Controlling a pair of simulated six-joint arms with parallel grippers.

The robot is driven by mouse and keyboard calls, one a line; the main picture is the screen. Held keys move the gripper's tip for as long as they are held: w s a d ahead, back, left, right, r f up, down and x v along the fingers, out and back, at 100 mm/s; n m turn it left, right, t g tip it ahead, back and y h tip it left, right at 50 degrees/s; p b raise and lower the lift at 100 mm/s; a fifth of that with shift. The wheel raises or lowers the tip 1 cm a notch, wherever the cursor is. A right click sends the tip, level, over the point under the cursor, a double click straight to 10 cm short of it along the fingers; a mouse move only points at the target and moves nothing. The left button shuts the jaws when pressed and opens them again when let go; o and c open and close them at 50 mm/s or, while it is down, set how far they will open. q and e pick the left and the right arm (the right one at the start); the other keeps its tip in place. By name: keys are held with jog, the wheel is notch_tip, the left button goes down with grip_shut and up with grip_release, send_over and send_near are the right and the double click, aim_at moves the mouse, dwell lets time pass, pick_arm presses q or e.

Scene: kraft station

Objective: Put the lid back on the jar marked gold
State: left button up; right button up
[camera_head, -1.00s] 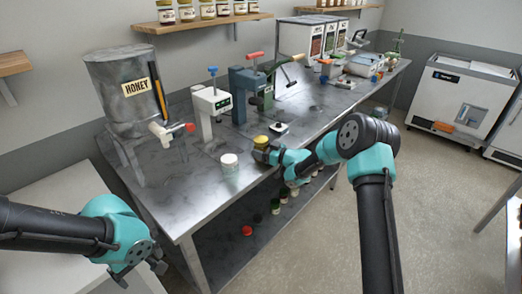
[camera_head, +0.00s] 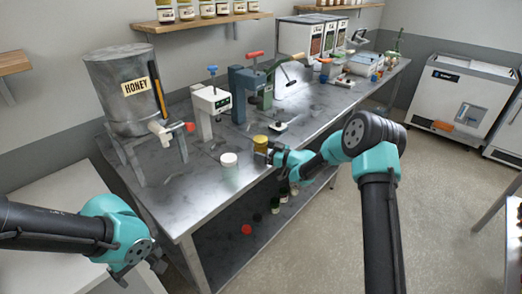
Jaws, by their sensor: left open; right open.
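A small jar with a gold-yellow top (camera_head: 260,142) stands on the steel table near its front edge. A clear jar with a white lid (camera_head: 229,159) stands to its left. No label can be read on either jar at this size. My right gripper (camera_head: 270,154) is open, close beside the gold-topped jar on its right; I cannot tell whether they touch. My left gripper (camera_head: 122,278) is open and empty, low at the left, away from the steel table's jars.
A honey tank (camera_head: 115,95) with a tap stands at the table's left end. Bare steel (camera_head: 190,205) lies in front. Small jars and a red lid (camera_head: 246,229) are below.

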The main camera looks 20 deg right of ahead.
jog(key=v, duration=1)
jog(key=shift+f, duration=0.35)
jog(key=shift+d, duration=0.1)
jog(key=s+a+f+m+g+h, duration=0.1)
jog(key=s+a+f+m+h, duration=0.25)
jog(key=f, duration=0.55)
jog(key=s+a+f+m+g+h, duration=0.1)
jog(key=s+f+m+g+h, duration=0.2)
jog(key=s+f, duration=0.45)
jog(key=s+a+f+m+g+h, duration=0.1)
jog(key=s+a+f+m+g, duration=0.1)
jog(key=s, duration=1)
jog(key=s+a+f+m+g+h, duration=0.1)
jog(key=s+f+g, duration=0.4)
jog(key=s, duration=0.8)
jog(key=shift+a+f+m+h, duration=0.35)
jog(key=shift+a+f+m, duration=0.2)
jog(key=shift+a+m, duration=0.25)
jog(key=shift+d, duration=0.1)
